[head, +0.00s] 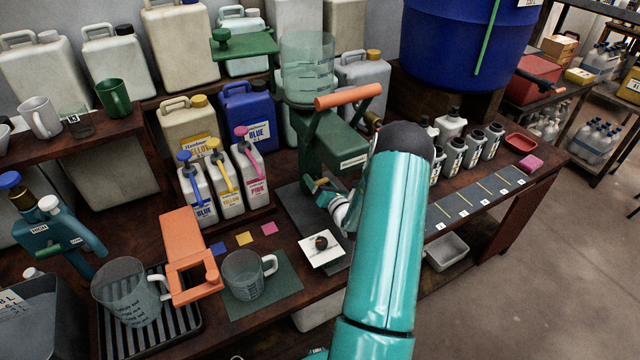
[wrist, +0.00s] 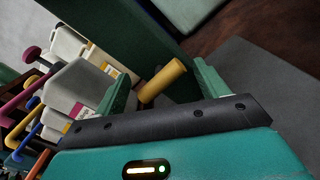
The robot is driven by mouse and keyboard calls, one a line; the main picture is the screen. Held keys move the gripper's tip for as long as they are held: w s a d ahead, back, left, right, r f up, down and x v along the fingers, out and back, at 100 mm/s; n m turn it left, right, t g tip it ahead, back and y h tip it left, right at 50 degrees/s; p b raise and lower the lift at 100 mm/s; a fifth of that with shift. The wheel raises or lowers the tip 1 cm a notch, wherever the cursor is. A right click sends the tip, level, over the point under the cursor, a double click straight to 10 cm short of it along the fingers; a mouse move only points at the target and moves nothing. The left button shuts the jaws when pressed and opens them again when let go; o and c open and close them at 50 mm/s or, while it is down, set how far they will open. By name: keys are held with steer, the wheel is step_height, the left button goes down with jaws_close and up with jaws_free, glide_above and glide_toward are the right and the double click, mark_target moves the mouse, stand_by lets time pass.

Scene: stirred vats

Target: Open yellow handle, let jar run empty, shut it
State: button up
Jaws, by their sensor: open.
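A green dispenser stand (head: 335,150) carries a clear glass jar (head: 308,65) with graduation marks; I cannot tell how much liquid is in it. The yellow handle (head: 321,185) sits low on the stand's front, partly hidden by my arm. In the wrist view the yellow handle (wrist: 166,80) is a short cylinder lying between the two green fingers of my gripper (wrist: 162,73). The gripper is open, with a gap visible on the finger sides. In the head view most of my gripper (head: 338,208) is hidden behind my arm.
Blue, yellow and pink pump bottles (head: 222,182) stand left of the stand; small bottles (head: 473,148) stand right. An orange lever (head: 348,95) sticks out above.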

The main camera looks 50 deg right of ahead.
jaws_close()
steer(key=shift+n, duration=0.4)
steer(key=n, duration=0.2)
steer(key=shift+n, duration=0.4)
steer(key=n, duration=0.4)
steer(key=c, duration=1.6)
jaws_free()
steer(key=n, duration=0.3)
steer(key=c, duration=1.3)
jaws_free()
steer(key=shift+n, duration=2.3)
